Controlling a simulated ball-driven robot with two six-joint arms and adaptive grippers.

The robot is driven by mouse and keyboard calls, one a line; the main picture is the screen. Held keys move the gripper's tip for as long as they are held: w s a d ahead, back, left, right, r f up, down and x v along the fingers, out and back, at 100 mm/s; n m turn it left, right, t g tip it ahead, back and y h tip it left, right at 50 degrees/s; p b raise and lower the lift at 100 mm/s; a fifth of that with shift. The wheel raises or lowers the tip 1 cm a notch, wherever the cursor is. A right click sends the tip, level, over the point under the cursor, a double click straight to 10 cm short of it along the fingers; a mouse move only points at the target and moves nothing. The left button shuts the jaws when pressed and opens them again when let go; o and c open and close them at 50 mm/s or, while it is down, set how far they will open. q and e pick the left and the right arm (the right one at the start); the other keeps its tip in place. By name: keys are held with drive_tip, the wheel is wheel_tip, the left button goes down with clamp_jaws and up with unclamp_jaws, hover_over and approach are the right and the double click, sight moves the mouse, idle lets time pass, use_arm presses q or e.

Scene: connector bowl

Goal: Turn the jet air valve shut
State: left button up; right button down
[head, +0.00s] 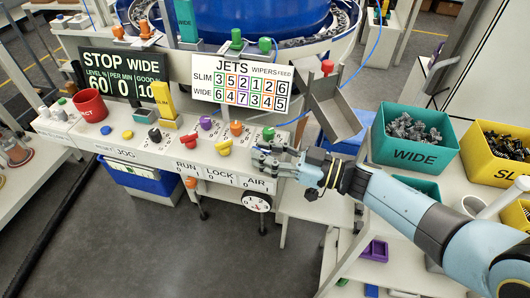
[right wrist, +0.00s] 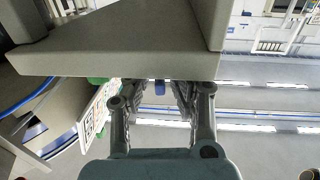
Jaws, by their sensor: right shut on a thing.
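The air valve sits at the right end of the white control panel (head: 150,160), above the AIR label (head: 257,184). In the head view it is mostly hidden behind my right gripper (head: 266,160), so I cannot tell its angle. My right gripper reaches in from the right and is shut on it. In the right wrist view a small blue piece, apparently the air valve handle (right wrist: 160,87), shows between the fingertips of my right gripper (right wrist: 160,95). My left gripper is not in view.
Next to the gripper stand an orange knob (head: 236,128), a green knob (head: 268,133) and a yellow lever (head: 223,148). A round gauge (head: 257,202) hangs below the AIR label. A metal chute (head: 335,108) and a green WIDE bin (head: 412,152) are to the right.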

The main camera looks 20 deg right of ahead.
drive_tip(key=shift+w+d+n+g+y+b, duration=0.15)
drive_tip(key=shift+n+g+y+b, duration=1)
drive_tip(key=shift+g, duration=0.65)
drive_tip(key=shift+n, duration=0.35)
drive_tip(key=c, duration=1.4)
unclamp_jaws()
wheel_tip(320, 180, up, 10)
